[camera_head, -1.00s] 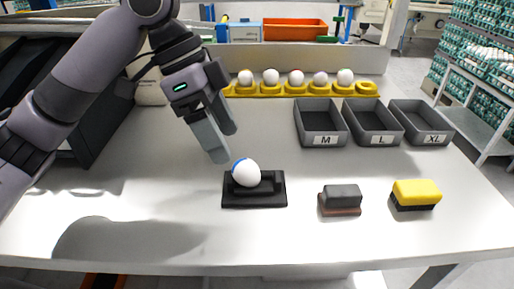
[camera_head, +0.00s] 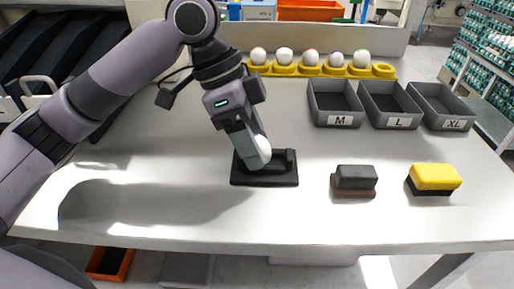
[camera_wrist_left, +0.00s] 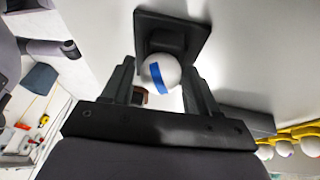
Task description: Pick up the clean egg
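A white egg (camera_head: 264,148) with a blue stripe, which shows in the left wrist view (camera_wrist_left: 160,74), sits on a black stand (camera_head: 265,179). My left gripper (camera_head: 260,150) is down over the stand, its fingers reaching around the egg. In the left wrist view the open fingers lie on either side of the egg, with no clear grip on it. In the head view the near finger hides much of the egg. My right gripper is not in view.
Several eggs stand in a yellow holder (camera_head: 383,72) at the back. Grey bins marked M (camera_head: 340,121), L (camera_head: 398,122) and XL (camera_head: 453,125) stand at the back right. A dark block (camera_head: 355,177) and a yellow sponge (camera_head: 434,177) lie right of the stand.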

